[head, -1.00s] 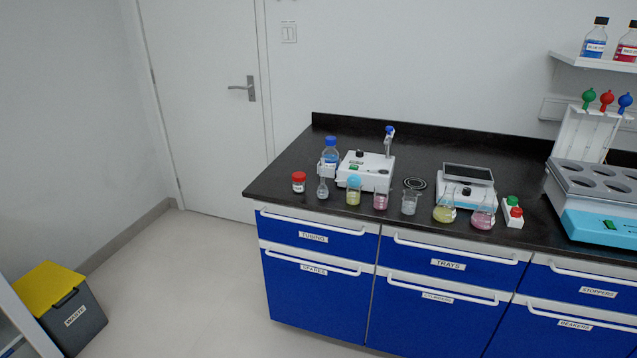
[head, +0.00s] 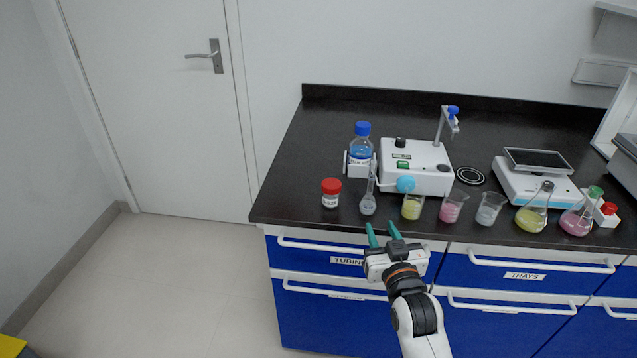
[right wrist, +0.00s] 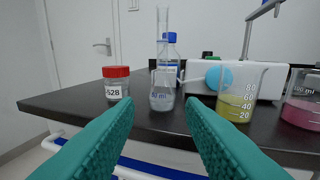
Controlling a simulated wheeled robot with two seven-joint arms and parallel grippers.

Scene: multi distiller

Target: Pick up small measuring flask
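The small measuring flask (head: 368,198) has a long thin neck and a round bulb with greyish liquid. It stands upright near the front edge of the black bench. In the right wrist view the flask (right wrist: 162,97) is straight ahead, between and beyond the two teal fingers. My right gripper (head: 382,231) is open and empty, in front of the bench edge and short of the flask. The fingers also fill the lower part of the right wrist view (right wrist: 158,125). My left gripper is not in view.
A red-capped jar (head: 331,195) stands left of the flask, and a beaker of yellow liquid (head: 412,206) stands to its right. A blue-capped bottle (head: 360,150) and a white stirrer device (head: 425,168) are behind. The bench front edge and blue drawers (head: 500,271) lie below.

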